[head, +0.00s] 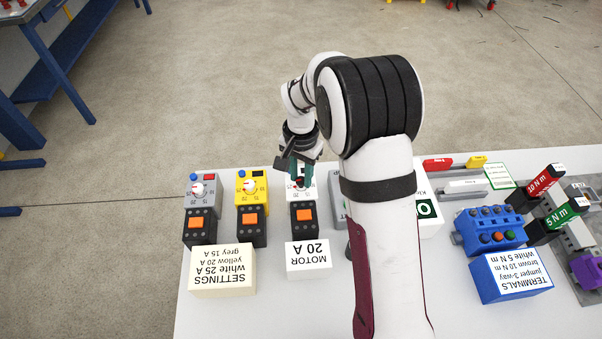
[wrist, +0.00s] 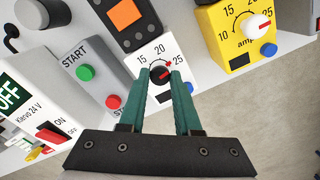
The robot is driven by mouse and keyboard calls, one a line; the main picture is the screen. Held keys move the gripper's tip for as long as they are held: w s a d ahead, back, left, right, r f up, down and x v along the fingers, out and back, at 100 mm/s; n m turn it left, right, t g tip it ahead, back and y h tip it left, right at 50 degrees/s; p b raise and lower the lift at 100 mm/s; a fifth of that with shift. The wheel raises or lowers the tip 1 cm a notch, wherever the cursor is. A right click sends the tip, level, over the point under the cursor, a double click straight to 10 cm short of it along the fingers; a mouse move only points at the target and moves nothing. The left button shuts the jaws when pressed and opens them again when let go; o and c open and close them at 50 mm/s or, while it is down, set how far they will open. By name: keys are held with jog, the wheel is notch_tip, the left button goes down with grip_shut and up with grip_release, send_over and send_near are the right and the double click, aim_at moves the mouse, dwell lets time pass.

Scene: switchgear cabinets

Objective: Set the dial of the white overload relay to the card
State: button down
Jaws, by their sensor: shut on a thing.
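The white overload relay (wrist: 150,56) shows in the wrist view with the scale marks 15, 20 and 25. My gripper (wrist: 161,74) has its teal fingers shut on the relay's dial (wrist: 159,72), one finger on each side. The dial's red pointer lies toward the upper right, between 20 and 25; its exact reading is hard to tell. In the head view the white relay (head: 308,194) is partly hidden by my gripper (head: 300,179). The settings card (head: 222,272) reads white 25 A, yellow 20 A, grey 15 A.
The yellow relay (head: 252,185) and grey relay (head: 203,187) stand left of the white one in the head view. A motor card (head: 308,257) reads 20 A. A START box (wrist: 84,72) with green and red buttons stands beside the white relay in the wrist view.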

aim_at(301, 179)
jog(key=shift+w+m, duration=0.1)
jog(key=shift+m, duration=0.7)
jog(key=c, duration=0.6)
grip_release()
notch_tip(301, 179, up, 16)
jog(key=shift+f, duration=0.1)
